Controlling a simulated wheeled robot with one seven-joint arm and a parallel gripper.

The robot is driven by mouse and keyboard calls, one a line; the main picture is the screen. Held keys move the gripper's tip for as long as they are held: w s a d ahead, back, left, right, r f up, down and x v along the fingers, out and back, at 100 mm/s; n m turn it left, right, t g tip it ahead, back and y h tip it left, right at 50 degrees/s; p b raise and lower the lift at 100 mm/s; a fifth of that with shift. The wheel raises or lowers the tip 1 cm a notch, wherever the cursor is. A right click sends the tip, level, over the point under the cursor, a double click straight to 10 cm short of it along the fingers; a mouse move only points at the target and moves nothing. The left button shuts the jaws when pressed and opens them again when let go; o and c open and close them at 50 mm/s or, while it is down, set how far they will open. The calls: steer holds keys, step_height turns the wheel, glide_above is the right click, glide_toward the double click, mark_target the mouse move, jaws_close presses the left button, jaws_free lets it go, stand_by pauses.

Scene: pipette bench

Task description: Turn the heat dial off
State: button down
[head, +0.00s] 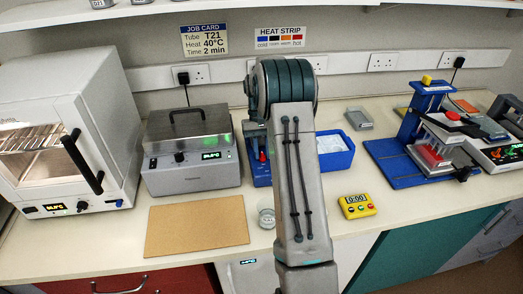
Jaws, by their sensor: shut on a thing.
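The grey heating unit (162,181) stands left of centre on the bench, with a dark lid handle on top. A small dark dial (180,157) is on its front, beside a lit display (211,155); the digits are too small to read surely. The white oven (112,125) at the far left also has a dark knob (82,206) and a lit display on its lower front. I cannot tell how either knob is turned. My arm rises through the middle of the view. My gripper does not show, so what it holds is hidden.
A brown board (197,226) lies in front of the heating unit. A small round glass dish (266,218) and a yellow timer (356,206) flank my arm. A blue ice tub (336,161) is behind it. A blue press stand (398,166) stands right.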

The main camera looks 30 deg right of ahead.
steer(key=shift+w+r, duration=0.1)
steer(key=c, duration=1.2)
jaws_free()
steer(key=shift+c, duration=0.2)
steer(key=b+v, duration=0.1)
steer(key=v, duration=1.2)
steer(key=shift+w+r, duration=0.15)
steer(key=shift+r, duration=0.15)
